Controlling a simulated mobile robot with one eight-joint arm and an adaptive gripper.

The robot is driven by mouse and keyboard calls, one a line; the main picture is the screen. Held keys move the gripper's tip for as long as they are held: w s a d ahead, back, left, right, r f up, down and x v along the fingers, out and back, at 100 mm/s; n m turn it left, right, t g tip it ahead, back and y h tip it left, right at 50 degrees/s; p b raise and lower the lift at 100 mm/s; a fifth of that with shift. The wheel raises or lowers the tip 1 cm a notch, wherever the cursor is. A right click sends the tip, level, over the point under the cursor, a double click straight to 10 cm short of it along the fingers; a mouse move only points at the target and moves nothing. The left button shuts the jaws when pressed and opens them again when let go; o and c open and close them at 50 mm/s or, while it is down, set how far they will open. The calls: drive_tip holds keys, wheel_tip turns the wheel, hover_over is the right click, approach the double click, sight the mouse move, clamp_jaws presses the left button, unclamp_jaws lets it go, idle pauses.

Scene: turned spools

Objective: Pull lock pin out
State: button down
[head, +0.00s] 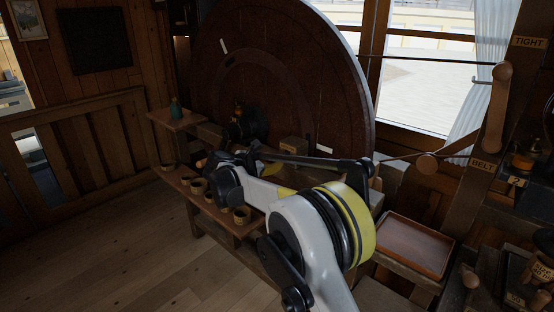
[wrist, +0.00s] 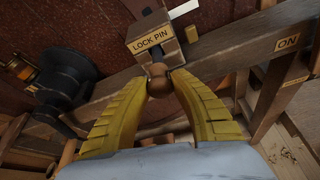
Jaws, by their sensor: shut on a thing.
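The lock pin (wrist: 158,78) shows in the wrist view as a brown wooden knob in front of a wooden block with a "LOCK PIN" label (wrist: 152,40). My gripper (wrist: 160,84) has its two yellow fingers closed around the knob, one on each side. In the head view the labelled block (head: 292,146) sits low in front of the big dark wheel (head: 270,75). My arm covers much of the area, and the fingertips and knob are hard to make out there.
In the wrist view an "ON" label (wrist: 288,42) is on a wooden bar to the right, and a dark round fitting (wrist: 66,76) is at left. In the head view several small cups (head: 198,186) stand on a low shelf. An empty wooden tray (head: 412,246) lies at right.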

drive_tip(key=c, duration=1.1)
unclamp_jaws()
drive_tip(key=shift+s+a, duration=0.1)
drive_tip(key=v, duration=1.2)
